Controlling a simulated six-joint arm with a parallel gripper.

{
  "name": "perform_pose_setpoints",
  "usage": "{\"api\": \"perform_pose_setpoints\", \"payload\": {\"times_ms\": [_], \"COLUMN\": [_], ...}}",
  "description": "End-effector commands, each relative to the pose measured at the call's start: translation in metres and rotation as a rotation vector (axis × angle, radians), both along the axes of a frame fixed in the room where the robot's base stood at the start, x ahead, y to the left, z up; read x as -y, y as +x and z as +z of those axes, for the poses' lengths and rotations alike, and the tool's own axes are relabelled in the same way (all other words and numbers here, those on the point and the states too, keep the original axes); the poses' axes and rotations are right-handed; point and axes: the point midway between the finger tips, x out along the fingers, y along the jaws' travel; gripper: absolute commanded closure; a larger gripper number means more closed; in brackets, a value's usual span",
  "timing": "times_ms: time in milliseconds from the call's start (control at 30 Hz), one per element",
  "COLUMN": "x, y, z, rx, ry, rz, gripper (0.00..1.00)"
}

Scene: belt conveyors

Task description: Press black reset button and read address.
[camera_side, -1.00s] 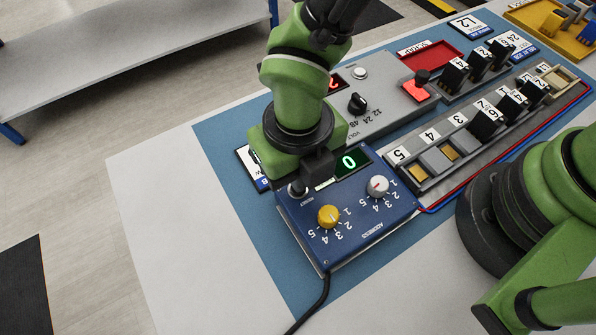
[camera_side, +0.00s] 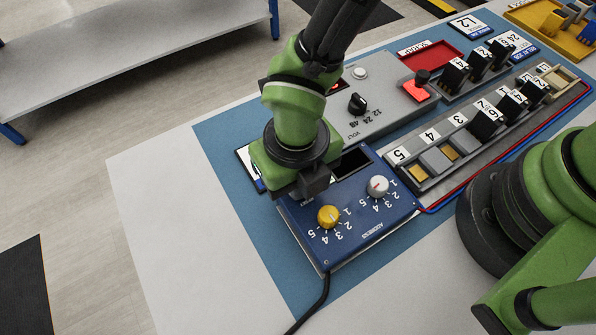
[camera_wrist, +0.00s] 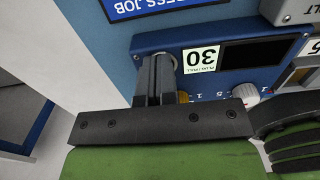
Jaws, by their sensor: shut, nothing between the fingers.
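The blue address box (camera_side: 345,240) lies on the blue mat, with a yellow knob (camera_side: 328,216) and a white knob (camera_side: 378,186) on its face. Its display (camera_side: 351,163) is dark and shows no digit; it is also dark in the wrist view (camera_wrist: 258,53). My gripper (camera_side: 300,192) is shut and empty, low over the box's back left corner. In the wrist view its fingers (camera_wrist: 154,65) cover the spot at the box's edge. The black reset button is hidden behind my gripper, so I cannot tell whether they touch.
The grey volt panel (camera_side: 385,100) with a black dial (camera_side: 357,103) stands behind, and a row of numbered slots (camera_side: 440,158) runs to the right. A black cable (camera_side: 318,300) leaves the box's front.

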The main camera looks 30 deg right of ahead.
Motion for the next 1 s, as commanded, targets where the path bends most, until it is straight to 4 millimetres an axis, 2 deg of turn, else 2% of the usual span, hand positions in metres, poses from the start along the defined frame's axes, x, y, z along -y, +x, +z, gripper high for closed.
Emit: {"api": "perform_pose_setpoints", "payload": {"times_ms": [33,67,233,700,833,1000], "x": [0.002,0.002,0.001,-0.001,-0.001,0.0], "y": [-0.002,-0.002,-0.001,0.001,0.0,0.0], "z": [-0.009,-0.008,0.005,0.11,0.129,0.14], "rx": [-0.004,-0.004,-0.001,0.005,0.004,0.002], "ry": [-0.006,-0.006,-0.002,0.007,0.005,0.002], "rz": [0.002,0.001,0.001,-0.001,-0.001,0.001], "gripper": [1.0,1.0,1.0,1.0,1.0,1.0]}}
